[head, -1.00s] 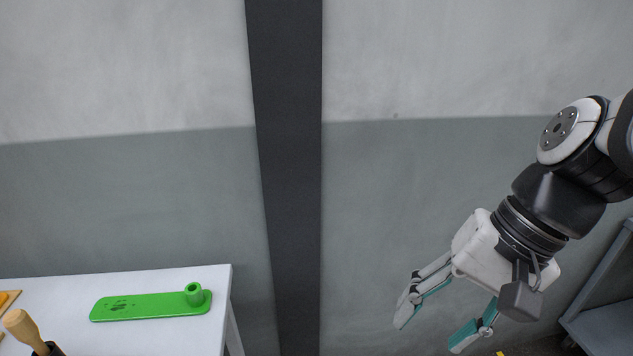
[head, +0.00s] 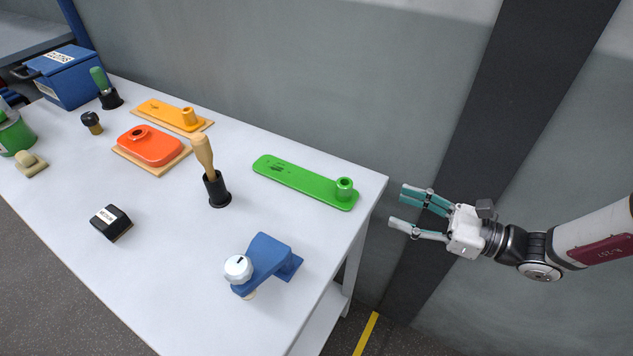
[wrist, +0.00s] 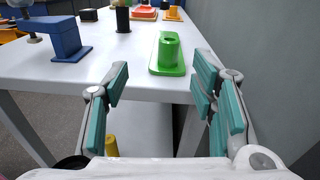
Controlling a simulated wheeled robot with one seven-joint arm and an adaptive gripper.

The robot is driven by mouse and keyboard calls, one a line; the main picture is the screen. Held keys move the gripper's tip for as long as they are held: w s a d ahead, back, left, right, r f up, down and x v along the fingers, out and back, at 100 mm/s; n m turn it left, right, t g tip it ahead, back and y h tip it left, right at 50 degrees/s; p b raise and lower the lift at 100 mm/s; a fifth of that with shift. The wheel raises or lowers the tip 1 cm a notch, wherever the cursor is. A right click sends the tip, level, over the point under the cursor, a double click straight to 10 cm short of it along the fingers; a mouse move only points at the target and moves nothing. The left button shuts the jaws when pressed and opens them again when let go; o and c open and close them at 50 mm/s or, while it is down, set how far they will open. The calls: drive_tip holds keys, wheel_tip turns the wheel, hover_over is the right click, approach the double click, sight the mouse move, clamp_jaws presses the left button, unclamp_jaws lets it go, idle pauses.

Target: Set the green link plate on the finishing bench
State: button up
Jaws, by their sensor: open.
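The green link plate (head: 300,179) lies flat near the right back edge of a white-topped table (head: 160,265). It is a long rounded plate with a raised hollow boss at its right end. My gripper (head: 407,209) is open and empty, just off the table's right end, with its fingers pointing left toward the boss end of the plate. In the wrist view the plate (wrist: 164,66) lies ahead, beyond and between the open fingers (wrist: 160,90), not touching them. Which bench the finishing bench is, I cannot tell.
A blue bracket with a white knob (head: 265,262) stands at the front right of the table. A wooden-handled tool (head: 204,158) stands upright left of the plate. Orange (head: 172,115) and red (head: 150,146) parts lie on wooden boards. A wall (head: 330,90) runs close behind the table.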

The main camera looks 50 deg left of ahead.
sight(343, 181)
drive_tip(key=shift+m+t+y, duration=0.3)
drive_tip(key=shift+m+t, duration=0.1)
drive_tip(key=shift+m, duration=0.2)
drive_tip(key=x, duration=0.4)
drive_tip(key=f+x, duration=0.1)
drive_tip(key=x, duration=0.9)
drive_tip(key=shift+w+a+f, duration=0.3)
drive_tip(key=shift+w, duration=0.05)
drive_tip(key=shift+c, duration=0.2)
clamp_jaws()
